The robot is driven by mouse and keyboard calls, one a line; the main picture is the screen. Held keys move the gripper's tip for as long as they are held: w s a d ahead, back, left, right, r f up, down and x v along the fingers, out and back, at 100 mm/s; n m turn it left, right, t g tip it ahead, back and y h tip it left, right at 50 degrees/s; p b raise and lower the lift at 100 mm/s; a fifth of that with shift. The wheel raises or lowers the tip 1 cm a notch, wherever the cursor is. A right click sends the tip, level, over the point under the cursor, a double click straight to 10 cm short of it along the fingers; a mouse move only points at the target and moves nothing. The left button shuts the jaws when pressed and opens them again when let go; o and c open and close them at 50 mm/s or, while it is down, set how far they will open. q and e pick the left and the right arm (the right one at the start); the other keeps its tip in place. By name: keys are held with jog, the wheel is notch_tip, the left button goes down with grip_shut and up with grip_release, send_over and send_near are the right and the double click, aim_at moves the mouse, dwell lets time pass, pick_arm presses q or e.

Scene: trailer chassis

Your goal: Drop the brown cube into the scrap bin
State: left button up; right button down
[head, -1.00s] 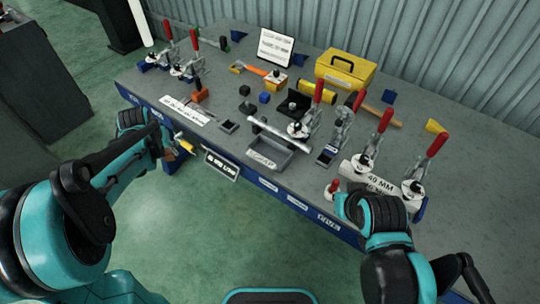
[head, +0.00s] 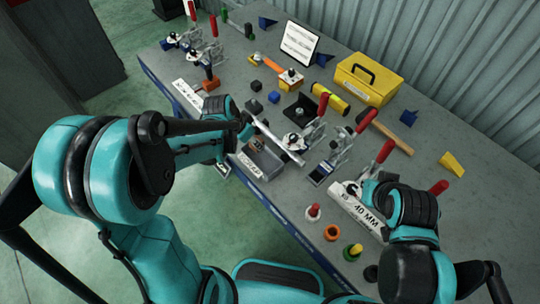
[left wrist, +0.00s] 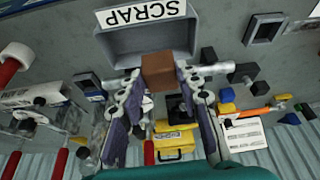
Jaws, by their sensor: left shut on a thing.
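The brown cube (left wrist: 158,72) is pinched between the two fingertips of my left gripper (left wrist: 158,84) in the left wrist view. The scrap bin (left wrist: 205,35), a grey tray with a white SCRAP label, lies just beyond the cube there. In the head view the bin (head: 268,164) sits near the table's front edge, and my left gripper (head: 247,132) is beside and above its back left side. I cannot tell the cube's height over the bin. My right gripper (head: 385,192) is over the 40 MM block at the right; its fingers are hidden.
A silver bar (head: 276,138) runs along the bin's back side. Toggle clamps with red handles (head: 366,120) stand right of the bin. A yellow toolbox (head: 368,80), a hammer (head: 395,133) and small dark and blue cubes lie farther back.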

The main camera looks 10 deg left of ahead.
pick_arm(q)
jog(key=shift+f+b, duration=0.5)
jog(key=shift+f, duration=0.15)
notch_tip(320, 180, down, 5)
jog(key=b, duration=0.3)
jog(key=shift+r+b, duration=0.1)
jog(key=shift+b, duration=0.25)
jog(key=shift+r, duration=0.1)
jog(key=o, duration=1.2)
jog(key=v, duration=1.2)
jog(key=shift+s, duration=0.1)
